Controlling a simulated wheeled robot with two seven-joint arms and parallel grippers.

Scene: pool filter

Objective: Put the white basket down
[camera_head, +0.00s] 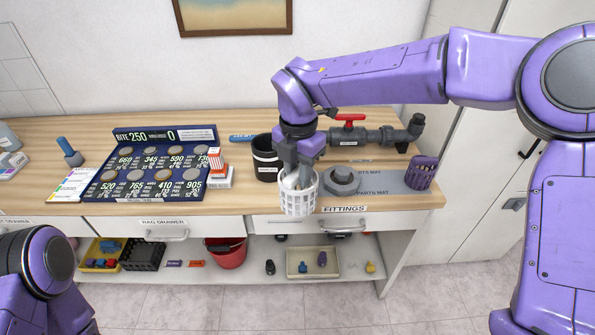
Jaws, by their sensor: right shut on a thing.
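The white basket (298,199) is a slatted round basket near the front edge of the wooden counter, left of the grey parts mat. My right gripper (298,180) points down into it from above and is shut; its fingertips are partly hidden by the basket's rim and slats. Whether the basket's bottom touches the counter or hangs over its edge, I cannot tell. My left arm shows only at the lower left corner; its gripper is outside the view.
A black bucket (266,158) stands just behind and left of the basket. The parts mat (388,183) holds a grey fitting (341,181); a purple basket (422,172) is at its right end. A pipe with a red valve (349,118) lies behind. A dark numbered board (155,165) fills the left.

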